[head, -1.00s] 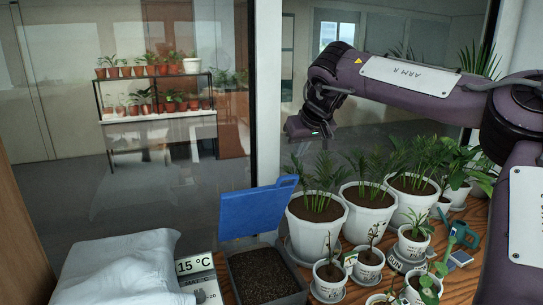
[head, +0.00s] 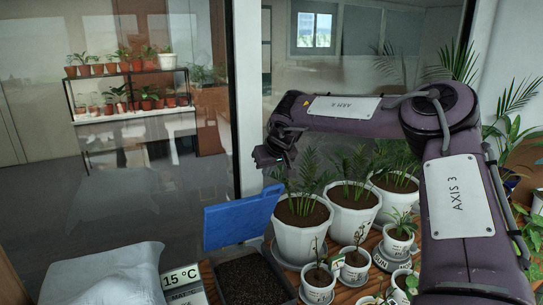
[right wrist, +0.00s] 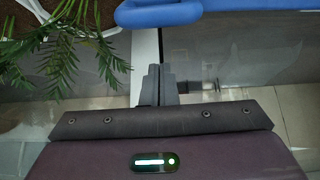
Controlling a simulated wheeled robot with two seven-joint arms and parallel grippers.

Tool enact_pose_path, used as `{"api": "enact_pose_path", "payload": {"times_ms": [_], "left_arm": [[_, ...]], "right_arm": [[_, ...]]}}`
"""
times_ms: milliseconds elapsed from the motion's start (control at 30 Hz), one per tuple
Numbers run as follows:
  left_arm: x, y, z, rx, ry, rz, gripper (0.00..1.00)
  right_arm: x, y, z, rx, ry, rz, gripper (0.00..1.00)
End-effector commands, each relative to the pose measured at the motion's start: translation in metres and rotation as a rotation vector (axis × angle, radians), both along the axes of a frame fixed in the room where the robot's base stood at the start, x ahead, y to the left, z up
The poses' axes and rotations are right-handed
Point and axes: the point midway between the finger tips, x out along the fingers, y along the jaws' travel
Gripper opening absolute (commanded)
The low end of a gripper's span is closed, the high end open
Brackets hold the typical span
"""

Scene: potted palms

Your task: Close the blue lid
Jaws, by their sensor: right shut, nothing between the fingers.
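The blue lid (head: 242,217) stands open and upright at the back of a dark bin (head: 250,281) filled with soil-like granules. Its edge and handle also show at the top of the right wrist view (right wrist: 205,10). My right gripper (head: 276,168) is above and slightly right of the lid, apart from it. In the right wrist view the fingers (right wrist: 156,82) are shut together with nothing between them. My left gripper is not in view.
Several potted palms (head: 300,235) in white pots stand right of the bin, with smaller pots (head: 318,283) in front. A white sack (head: 110,275) and a 15 °C display (head: 182,279) are at the left. Behind is a glass wall with a frame post (head: 246,110).

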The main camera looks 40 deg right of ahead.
Motion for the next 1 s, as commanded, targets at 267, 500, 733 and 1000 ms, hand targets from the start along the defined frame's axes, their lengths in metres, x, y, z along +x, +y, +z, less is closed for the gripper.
{"api": "enact_pose_path", "payload": {"times_ms": [267, 500, 733, 1000], "left_arm": [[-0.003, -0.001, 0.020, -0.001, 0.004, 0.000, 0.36], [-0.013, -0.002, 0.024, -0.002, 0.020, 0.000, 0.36], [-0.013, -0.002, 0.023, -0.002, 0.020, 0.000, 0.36], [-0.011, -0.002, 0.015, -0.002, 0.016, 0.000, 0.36]], "right_arm": [[-0.027, 0.009, -0.003, 0.003, -0.001, 0.001, 0.00], [-0.037, 0.012, -0.008, 0.002, -0.001, 0.002, 0.00], [-0.037, 0.012, -0.009, 0.002, 0.000, 0.001, 0.00], [-0.039, 0.013, -0.014, -0.004, -0.026, 0.002, 0.00]]}}
